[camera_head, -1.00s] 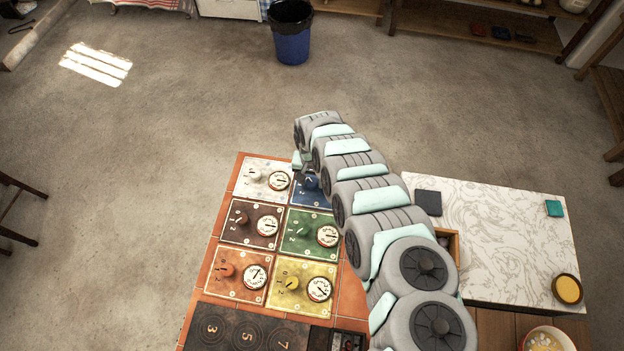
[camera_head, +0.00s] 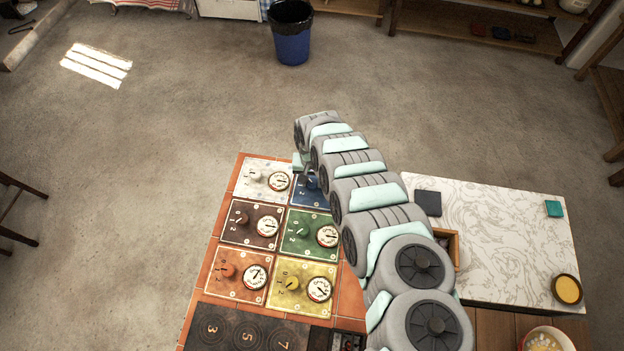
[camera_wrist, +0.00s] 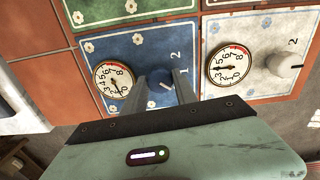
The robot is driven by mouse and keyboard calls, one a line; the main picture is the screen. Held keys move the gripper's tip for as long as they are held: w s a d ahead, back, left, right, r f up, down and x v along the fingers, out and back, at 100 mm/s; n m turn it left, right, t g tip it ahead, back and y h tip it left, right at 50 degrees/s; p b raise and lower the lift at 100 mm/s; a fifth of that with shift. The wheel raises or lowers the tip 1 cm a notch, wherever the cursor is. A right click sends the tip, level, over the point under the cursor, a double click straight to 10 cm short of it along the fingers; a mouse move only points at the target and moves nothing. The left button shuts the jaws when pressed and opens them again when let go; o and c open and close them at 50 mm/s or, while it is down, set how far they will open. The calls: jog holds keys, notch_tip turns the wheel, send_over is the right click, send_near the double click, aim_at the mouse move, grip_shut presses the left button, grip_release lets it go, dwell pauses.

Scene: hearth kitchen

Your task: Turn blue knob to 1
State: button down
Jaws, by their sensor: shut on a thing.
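The blue panel (camera_wrist: 125,50) fills the middle of the wrist view, with a white dial (camera_wrist: 113,79) on its left. The blue knob (camera_wrist: 160,82) sits between the fingers of my gripper (camera_wrist: 163,86), which is shut on it. The numbers 1 and 2 are printed beside the knob; the pointer's exact setting is hard to make out. In the head view the blue panel (camera_head: 318,199) is at the back right of the board, mostly covered by my arm, and the blue knob (camera_head: 312,182) shows only in part.
The white panel (camera_head: 262,180) adjoins on the left, and the green panel (camera_head: 310,230) lies in front. Brown, orange and yellow panels follow. A marble-topped counter (camera_head: 490,230) stands to the right. A blue bin (camera_head: 292,35) is on the floor beyond.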

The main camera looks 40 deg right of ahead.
aim_at(312, 182)
jog(key=n, duration=0.3)
jog(key=shift+n, duration=2.3)
jog(key=c, duration=1)
grip_release()
jog(key=shift+r, duration=0.15)
notch_tip(312, 182, up, 10)
jog(key=shift+r, duration=0.25)
